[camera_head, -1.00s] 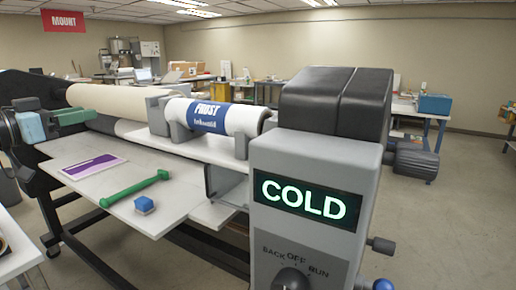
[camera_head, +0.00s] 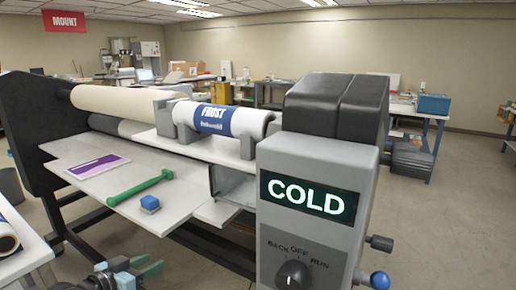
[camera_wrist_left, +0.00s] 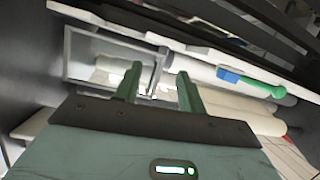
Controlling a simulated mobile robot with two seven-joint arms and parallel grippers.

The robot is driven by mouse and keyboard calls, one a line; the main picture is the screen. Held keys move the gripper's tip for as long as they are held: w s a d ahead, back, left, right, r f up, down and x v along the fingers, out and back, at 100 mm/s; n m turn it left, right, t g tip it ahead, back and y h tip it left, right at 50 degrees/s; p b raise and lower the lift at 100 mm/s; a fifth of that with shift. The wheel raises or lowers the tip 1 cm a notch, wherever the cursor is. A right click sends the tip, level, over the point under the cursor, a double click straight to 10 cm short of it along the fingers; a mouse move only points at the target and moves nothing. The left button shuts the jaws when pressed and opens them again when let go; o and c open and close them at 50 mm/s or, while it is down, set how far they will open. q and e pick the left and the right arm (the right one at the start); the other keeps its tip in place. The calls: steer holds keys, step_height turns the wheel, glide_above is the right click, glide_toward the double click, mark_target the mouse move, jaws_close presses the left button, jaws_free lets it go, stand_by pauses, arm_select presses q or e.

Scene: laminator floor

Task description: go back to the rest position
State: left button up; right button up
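My left gripper (camera_head: 143,272) is low at the bottom left of the head view, in front of the machine and below its feed table. In the left wrist view my left gripper (camera_wrist_left: 158,88) has its two green fingers apart with nothing held between them. The laminator (camera_head: 312,165) has a lit panel reading COLD (camera_head: 309,196). Its knob (camera_head: 293,274) sits under the words BACK, OFF and RUN. A white roll labelled FROST (camera_head: 222,119) lies in cradles on top. My right gripper is not in view.
The feed table (camera_head: 175,205) carries a purple-and-white card (camera_head: 98,167), a green-handled tool (camera_head: 140,187) and a blue block (camera_head: 150,203). A white side table (camera_head: 30,250) stands at the left edge. A blue-ended lever (camera_head: 379,280) sticks out at the lower right. Open floor lies to the right.

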arm_select(q)
steer(key=s+d+f+n+g+y, duration=0.1)
steer(key=s+d+f, duration=0.2)
steer(key=s+f, duration=0.7)
steer(key=s+d+f+n+g+y, duration=0.1)
steer(key=s+d+f, duration=0.1)
steer(key=s+f, duration=0.75)
steer(key=s+d+f+g+y, duration=0.1)
steer(key=s+f, duration=0.2)
steer(key=s, duration=0.7)
steer(key=s+d+f+g+y+p, duration=0.1)
steer(key=s+f, duration=0.3)
steer(key=s, duration=0.6)
steer(key=shift+s+y+p, duration=0.3)
steer(key=shift+s, duration=0.1)
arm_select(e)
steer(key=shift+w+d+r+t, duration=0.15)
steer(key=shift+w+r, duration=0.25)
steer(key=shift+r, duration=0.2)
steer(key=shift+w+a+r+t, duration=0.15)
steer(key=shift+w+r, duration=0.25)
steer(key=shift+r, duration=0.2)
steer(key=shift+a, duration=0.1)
